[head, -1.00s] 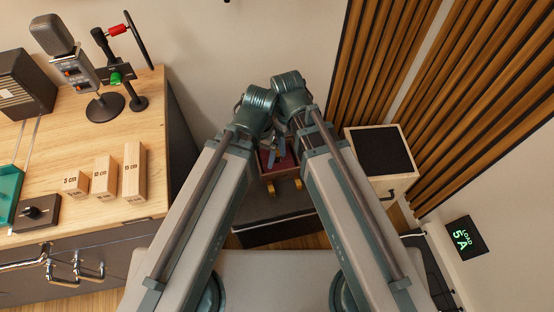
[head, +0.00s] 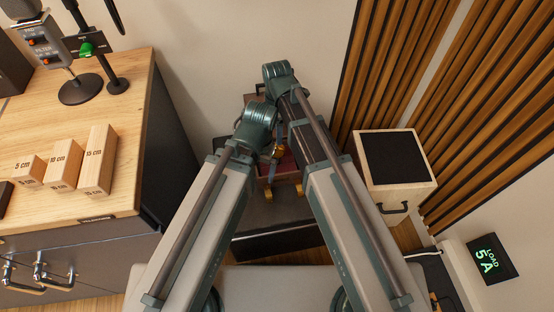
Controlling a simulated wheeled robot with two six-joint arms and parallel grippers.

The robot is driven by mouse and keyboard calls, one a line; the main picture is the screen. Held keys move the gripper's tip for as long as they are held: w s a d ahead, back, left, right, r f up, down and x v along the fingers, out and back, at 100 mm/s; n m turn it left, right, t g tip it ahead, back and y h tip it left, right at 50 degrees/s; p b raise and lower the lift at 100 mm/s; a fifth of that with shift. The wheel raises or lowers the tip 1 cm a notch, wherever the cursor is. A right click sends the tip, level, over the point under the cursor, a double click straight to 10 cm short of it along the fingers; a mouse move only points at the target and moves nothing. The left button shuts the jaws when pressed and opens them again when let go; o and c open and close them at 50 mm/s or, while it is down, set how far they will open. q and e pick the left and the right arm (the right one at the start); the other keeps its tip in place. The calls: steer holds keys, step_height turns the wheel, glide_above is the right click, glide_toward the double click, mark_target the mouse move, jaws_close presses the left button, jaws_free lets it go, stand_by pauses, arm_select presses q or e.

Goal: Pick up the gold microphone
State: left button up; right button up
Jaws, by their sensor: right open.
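A small gold piece (head: 278,152) shows between my two arms, above an open reddish-lined case (head: 286,171). It may be part of the gold microphone, but it is too small and too covered to be sure. My right gripper (head: 279,135) is partly visible beside the gold piece, pointing down over the case. It is open, and no object is seen between its fingers. My left gripper is hidden behind my left arm.
The case has gold corners (head: 268,193) and rests on a dark low surface (head: 270,212). A wooden bench (head: 120,150) with marked blocks (head: 97,160) and a microphone stand (head: 80,88) is at left. A pale cabinet with a black top (head: 393,158) stands at right.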

mark_target(277, 153)
steer(key=shift+f+b, duration=6.1)
steer(key=shift+f, duration=0.35)
steer(key=shift+r, duration=0.1)
jaws_close()
